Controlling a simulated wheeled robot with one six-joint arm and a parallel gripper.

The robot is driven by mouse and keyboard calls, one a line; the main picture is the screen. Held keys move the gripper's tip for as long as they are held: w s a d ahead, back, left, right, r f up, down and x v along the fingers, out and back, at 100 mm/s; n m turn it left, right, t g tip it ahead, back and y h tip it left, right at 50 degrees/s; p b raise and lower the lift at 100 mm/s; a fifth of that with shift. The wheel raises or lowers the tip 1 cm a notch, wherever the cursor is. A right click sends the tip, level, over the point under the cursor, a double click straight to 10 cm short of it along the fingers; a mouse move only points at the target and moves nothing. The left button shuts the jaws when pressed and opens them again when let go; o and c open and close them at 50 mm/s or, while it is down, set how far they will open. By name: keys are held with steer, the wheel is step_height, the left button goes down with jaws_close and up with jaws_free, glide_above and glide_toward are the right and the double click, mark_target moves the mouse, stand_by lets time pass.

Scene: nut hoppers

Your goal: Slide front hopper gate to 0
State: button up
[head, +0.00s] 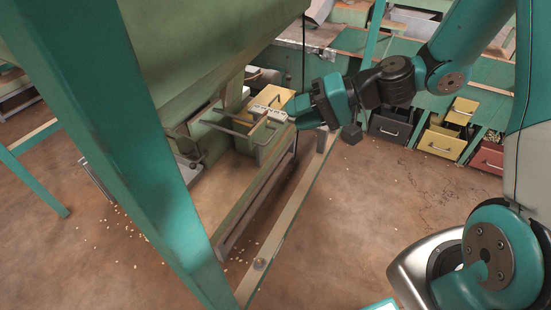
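The front hopper (205,45) is a large olive-green bin on teal legs, at the upper left of the head view. Below its outlet is the gate's metal handle (232,131), a thin bar loop that sticks out to the right. My gripper (278,113) reaches in from the right at the height of the handle. A pale, marked strip lies at its tips, overlapping the handle's right end. Whether the fingers touch or grip the bar cannot be told. The gate plate and any 0 mark are too small or hidden to read.
A teal hopper leg (130,130) crosses the left foreground. A low frame rail (285,225) runs below the handle. Yellow, dark and red bins (445,143) stand at the back right. Nuts are scattered on the brown floor (350,220), which is mostly clear in the middle.

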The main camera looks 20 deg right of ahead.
mark_target(271, 137)
steer(key=w+d+f+m+t+b, duration=0.25)
steer(key=d+f+m+b, duration=0.2)
steer(key=f, duration=0.35)
steer(key=w+d+f+m+t+b, duration=0.2)
steer(key=d+f+m+t+b, duration=0.15)
steer(key=d+f, duration=0.35)
steer(key=shift+n+h, duration=0.4)
steer(key=b+x, duration=0.4)
steer(key=x, duration=1.4)
steer(key=shift+w+a+f, duration=0.1)
steer(key=shift+a+f, duration=0.05)
steer(key=shift+f, duration=0.1)
jaws_close()
